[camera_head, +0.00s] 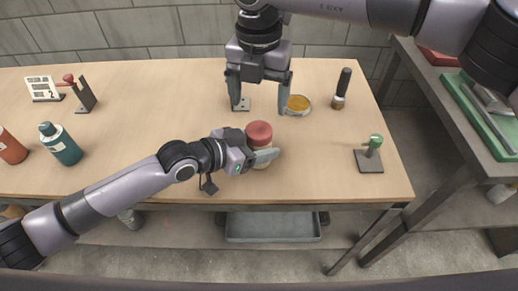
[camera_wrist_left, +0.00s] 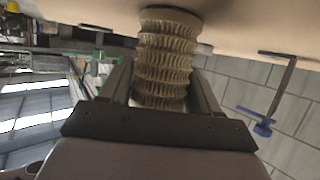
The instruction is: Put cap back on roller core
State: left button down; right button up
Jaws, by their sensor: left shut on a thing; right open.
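The roller core is a pale, ribbed mesh tube (camera_wrist_left: 165,60), seen between my left fingers in the left wrist view. In the head view it stands near the table's front edge, mostly hidden by my left gripper (camera_head: 261,156), which is shut around its side. The red cap (camera_head: 259,132) sits at the top of the core. Whether it is fully seated I cannot tell, and the left wrist view does not show it. My right gripper (camera_head: 260,98) is open and empty above and behind the cap, with its fingers pointing down and spread wide.
Behind the core are a small metal bracket (camera_head: 240,104), an amber dish (camera_head: 298,104) and a dark-handled brush (camera_head: 342,88). A green-knobbed stand (camera_head: 370,156) is at right. A teal bottle (camera_head: 62,146) and a red-knobbed stand (camera_head: 84,95) are at left. The table (camera_head: 150,95) between is clear.

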jog(key=n, duration=1.9)
jog(key=shift+n, duration=0.3)
jog(key=n, duration=1)
jog(key=shift+n, duration=0.4)
